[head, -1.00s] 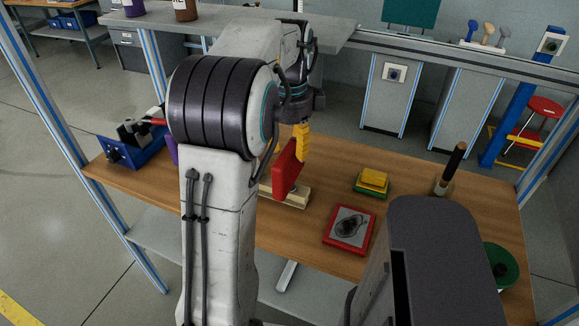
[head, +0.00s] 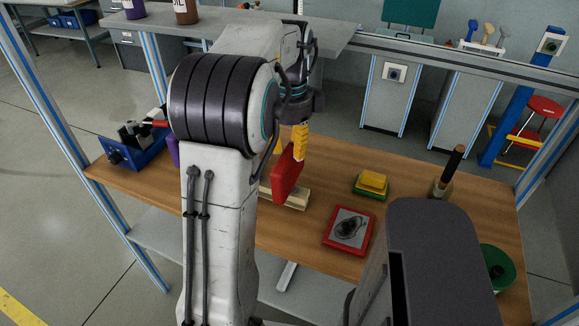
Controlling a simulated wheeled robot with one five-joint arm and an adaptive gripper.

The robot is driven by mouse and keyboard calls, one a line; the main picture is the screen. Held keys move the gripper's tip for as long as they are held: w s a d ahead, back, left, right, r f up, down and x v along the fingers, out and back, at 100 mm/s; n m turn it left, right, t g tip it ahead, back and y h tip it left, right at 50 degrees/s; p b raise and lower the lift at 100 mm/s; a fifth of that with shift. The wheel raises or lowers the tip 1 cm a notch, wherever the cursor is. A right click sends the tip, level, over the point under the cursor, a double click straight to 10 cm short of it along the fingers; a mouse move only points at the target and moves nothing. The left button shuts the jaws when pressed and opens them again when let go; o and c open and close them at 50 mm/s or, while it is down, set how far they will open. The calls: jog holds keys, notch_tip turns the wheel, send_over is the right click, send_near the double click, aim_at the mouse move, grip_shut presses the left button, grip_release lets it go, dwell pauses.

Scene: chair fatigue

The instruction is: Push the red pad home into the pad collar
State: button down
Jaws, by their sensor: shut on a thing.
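The red pad (head: 287,174) hangs tilted below my gripper (head: 300,142), whose yellow fingers are shut on it. A cream-coloured block (head: 295,197) lies on the table just below and behind the pad; it may be the pad collar, but I cannot be sure. The pad covers part of this block, and my arm hides its left end. I cannot tell whether the pad's lower edge touches the block or hangs in front of it.
On the wooden table (head: 400,250), a red-framed tray (head: 348,229) with a dark coil and a yellow block on a green base (head: 371,184) stand to the right. A black-handled tool (head: 449,169), a green reel (head: 497,268) and a blue vise (head: 131,150) are further out.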

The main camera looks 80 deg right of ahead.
jog(key=shift+a+r+p, duration=0.2)
jog(key=shift+r+p, duration=1.2)
jog(key=shift+r, duration=0.1)
jog(key=shift+r+p, duration=1.9)
jog(key=shift+p, duration=0.1)
jog(key=c, duration=1.9)
grip_release()
jog(key=o, duration=0.4)
jog(key=shift+r, duration=6)
